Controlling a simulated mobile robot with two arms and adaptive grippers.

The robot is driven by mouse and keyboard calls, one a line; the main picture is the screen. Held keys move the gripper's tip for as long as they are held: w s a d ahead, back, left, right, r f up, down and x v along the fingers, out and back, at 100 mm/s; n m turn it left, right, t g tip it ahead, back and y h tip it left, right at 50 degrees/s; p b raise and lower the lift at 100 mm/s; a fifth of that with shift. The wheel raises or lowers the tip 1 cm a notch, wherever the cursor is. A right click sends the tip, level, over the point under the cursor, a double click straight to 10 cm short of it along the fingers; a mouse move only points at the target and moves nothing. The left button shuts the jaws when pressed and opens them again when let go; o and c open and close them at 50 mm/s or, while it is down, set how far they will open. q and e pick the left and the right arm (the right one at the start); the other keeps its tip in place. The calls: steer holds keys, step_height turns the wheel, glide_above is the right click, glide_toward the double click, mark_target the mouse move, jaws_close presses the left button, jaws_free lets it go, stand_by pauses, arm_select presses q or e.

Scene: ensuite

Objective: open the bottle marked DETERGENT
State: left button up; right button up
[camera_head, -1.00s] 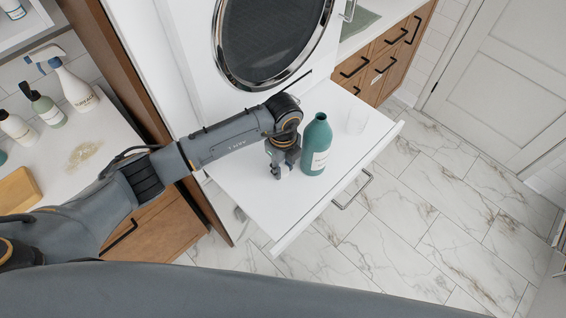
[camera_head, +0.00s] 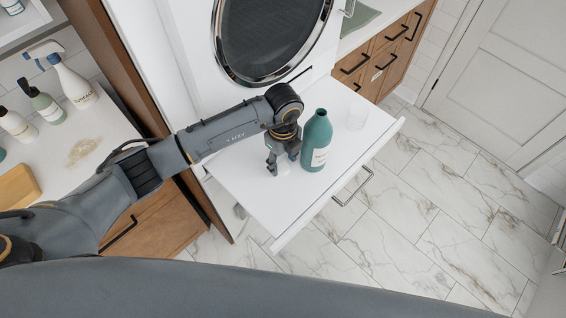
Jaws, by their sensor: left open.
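A teal bottle (camera_head: 317,143) with a white label stands upright on the white pull-out shelf (camera_head: 250,190). The label is too small to read. No cap shows on its neck, and its top looks like a dark open mouth. My left gripper (camera_head: 281,166) is just left of the bottle, pointing down at the shelf with its fingers apart. A small whitish thing (camera_head: 283,167), perhaps a cap, shows faintly by the fingertips and seems to rest on the shelf. My right gripper is out of view.
A clear glass (camera_head: 357,116) stands right of the bottle on the shelf. A round-doored machine (camera_head: 270,35) rises behind. The marble floor at right is clear.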

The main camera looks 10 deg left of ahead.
mark_target(283, 166)
arm_select(q)
step_height(283, 166, up, 10)
steer(key=b, duration=0.2)
steer(key=shift+r+b, duration=0.25)
steer(key=shift+b, duration=0.1)
steer(key=shift+s, duration=0.1)
